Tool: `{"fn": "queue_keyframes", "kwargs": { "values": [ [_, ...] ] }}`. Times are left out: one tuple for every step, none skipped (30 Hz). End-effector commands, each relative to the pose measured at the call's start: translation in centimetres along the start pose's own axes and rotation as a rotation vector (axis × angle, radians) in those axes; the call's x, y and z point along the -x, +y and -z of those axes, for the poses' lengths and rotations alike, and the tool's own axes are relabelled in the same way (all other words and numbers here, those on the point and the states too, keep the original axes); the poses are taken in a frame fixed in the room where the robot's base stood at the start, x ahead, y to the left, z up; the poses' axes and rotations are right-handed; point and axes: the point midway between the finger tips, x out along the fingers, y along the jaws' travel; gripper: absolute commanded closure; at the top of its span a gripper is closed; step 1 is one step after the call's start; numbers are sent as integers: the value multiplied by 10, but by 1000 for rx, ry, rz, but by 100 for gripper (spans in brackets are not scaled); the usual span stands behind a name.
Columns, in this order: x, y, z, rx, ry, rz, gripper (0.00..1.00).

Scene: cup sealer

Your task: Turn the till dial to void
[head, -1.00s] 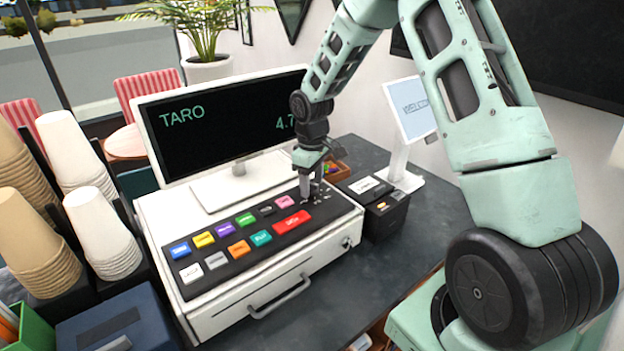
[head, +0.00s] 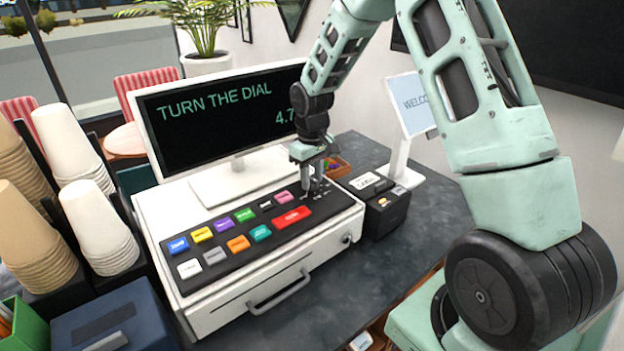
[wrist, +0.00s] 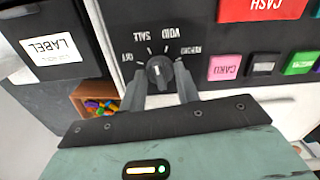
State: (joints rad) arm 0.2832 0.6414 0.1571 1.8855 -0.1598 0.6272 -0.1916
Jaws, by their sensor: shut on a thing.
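The till (head: 345,222) is a white box with a black sloped key panel. Its small round black dial (wrist: 159,71) shows in the wrist view, with white marks around it. The labels read upside down: OFF at left, SALE (wrist: 142,36), then VOID (wrist: 169,32), and another at right. The dial's white pointer mark is small; I cannot tell for sure which label it faces. My gripper (wrist: 162,82) points down over the panel's right end, its two fingers shut on the dial's sides. In the head view my gripper (head: 313,188) hides the dial.
Coloured keys (head: 240,243) fill the panel left of the dial. The till screen (head: 225,115) stands behind and reads TURN THE DIAL. A black label printer (head: 383,207) stands close at the right. Cup stacks (head: 100,230) stand at left. Bare counter (head: 400,255) lies in front right.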

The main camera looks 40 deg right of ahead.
Motion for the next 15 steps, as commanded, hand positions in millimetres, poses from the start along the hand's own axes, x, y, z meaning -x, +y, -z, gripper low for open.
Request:
{"fn": "queue_keyframes", "kwargs": {
  "values": [
    [-2, 0, 1, -37, 2, -2, 91],
    [-2, 0, 1, -64, 2, -1, 91],
    [-2, 0, 1, -98, 1, -2, 91],
    [-2, 0, 1, -125, 1, -1, 91],
    [-2, 0, 1, -150, 2, -1, 91],
    [-1, 0, 1, -183, 2, -2, 91],
    [-1, 0, 1, -208, 2, -1, 91],
    [-1, 0, 1, -232, 3, -1, 91],
    [-1, 0, 1, -263, 3, -1, 91],
    [-1, 0, 1, -285, 3, -2, 91],
    [-1, 0, 1, -305, 3, -1, 91],
    [0, 0, 1, -334, 3, -1, 91],
    [0, 0, 1, -353, 3, -1, 91],
    [0, 0, 1, -372, 2, -1, 91],
    [0, 0, 1, -393, 2, -1, 91]
  ]
}}
